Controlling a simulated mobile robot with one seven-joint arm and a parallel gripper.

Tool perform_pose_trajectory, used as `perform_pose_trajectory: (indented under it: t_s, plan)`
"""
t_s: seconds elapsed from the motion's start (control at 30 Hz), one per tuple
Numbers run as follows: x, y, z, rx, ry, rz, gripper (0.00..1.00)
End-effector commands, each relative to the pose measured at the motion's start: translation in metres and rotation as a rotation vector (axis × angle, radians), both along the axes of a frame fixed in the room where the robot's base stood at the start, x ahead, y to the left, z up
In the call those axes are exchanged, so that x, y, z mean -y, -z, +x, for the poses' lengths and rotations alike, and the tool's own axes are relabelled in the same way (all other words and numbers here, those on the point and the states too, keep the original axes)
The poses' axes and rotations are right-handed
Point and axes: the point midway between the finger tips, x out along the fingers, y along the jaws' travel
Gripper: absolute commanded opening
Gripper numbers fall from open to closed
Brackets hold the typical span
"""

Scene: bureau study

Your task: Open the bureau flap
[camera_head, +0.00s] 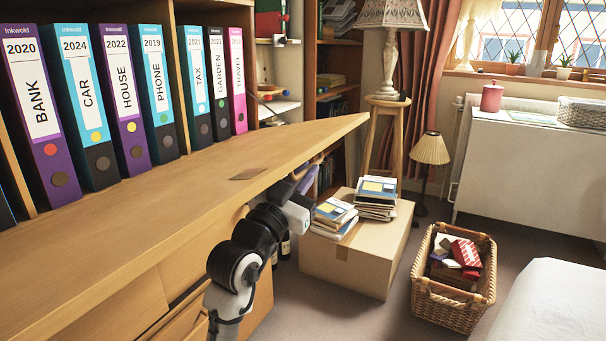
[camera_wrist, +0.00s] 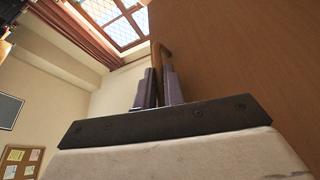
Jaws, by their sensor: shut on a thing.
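The bureau flap (camera_head: 190,192) is a wide light-wood board. In the head view it is folded down and out from the binders, about level; I cannot tell its exact angle. A small dark plate (camera_head: 247,173) lies on its upper face near the outer edge. My gripper (camera_head: 307,178) is below the flap's outer edge, partly hidden by it. In the wrist view the flap's wooden face (camera_wrist: 235,60) fills the right side. There my gripper (camera_wrist: 159,78) is shut on a curved brown handle (camera_wrist: 160,48) beside that face. The hold is partly hidden by the fingers.
Several ring binders (camera_head: 113,90) stand upright behind the flap. A cardboard box (camera_head: 352,258) with books on top is on the floor right of my arm. A wicker basket (camera_head: 440,308) stands further right. Bare carpet lies in front of the box.

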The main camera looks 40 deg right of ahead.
Motion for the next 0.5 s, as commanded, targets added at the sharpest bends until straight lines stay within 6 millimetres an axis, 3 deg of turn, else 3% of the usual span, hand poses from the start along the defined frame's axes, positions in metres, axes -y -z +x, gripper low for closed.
perform_pose_trajectory:
  t_s: [0.33,0.37,0.5]
  plan:
    - [-0.0001,0.0008,0.0011,-0.002,-0.002,0.0,0.0]
    - [-0.0001,0.0008,0.0011,-0.003,-0.001,0.0,0.11]
    - [-0.0002,0.0007,0.0011,-0.002,-0.002,0.0,0.29]
